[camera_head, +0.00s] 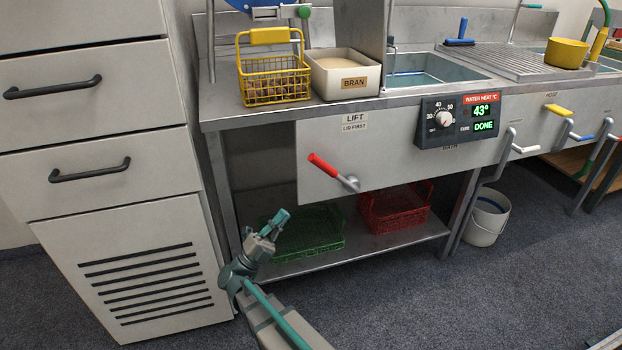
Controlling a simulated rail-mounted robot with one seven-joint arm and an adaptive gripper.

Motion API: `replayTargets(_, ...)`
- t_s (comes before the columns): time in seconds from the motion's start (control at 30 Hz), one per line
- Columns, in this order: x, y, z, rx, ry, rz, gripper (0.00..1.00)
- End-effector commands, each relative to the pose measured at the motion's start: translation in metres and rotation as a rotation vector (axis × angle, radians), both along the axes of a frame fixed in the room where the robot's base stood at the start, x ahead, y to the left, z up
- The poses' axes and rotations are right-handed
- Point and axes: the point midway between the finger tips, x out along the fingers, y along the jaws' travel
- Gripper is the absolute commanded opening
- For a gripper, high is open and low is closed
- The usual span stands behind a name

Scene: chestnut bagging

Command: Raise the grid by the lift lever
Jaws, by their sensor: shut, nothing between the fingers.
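The lift lever (331,171) has a red handle and a grey pivot, and sits on the pale front panel below the "LIFT / LID FIRST" label (355,121). Its handle slants up and to the left from the pivot. My gripper (284,214) is shut and empty, below and left of the lever and apart from it. The bath (440,78) is a sink-like basin with bluish water in the worktop; a grey upright panel hides its left part. I cannot make out the grid.
A yellow wire basket (274,80) with brown contents and a bran tray (346,76) stand on the worktop. A control box (461,119) reads 43° and DONE. Green (306,232) and red crates (396,208) sit on the lower shelf. Drawers (100,150) stand close at left.

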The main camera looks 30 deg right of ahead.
Motion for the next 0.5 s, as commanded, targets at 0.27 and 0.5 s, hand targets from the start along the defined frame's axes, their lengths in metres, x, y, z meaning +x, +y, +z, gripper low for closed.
replayTargets(0.27, 0.000, -0.005, 0.004, 0.000, 0.000, -0.001, 0.00)
replayTargets(0.5, 0.002, -0.029, 0.026, 0.001, -0.001, -0.002, 0.00)
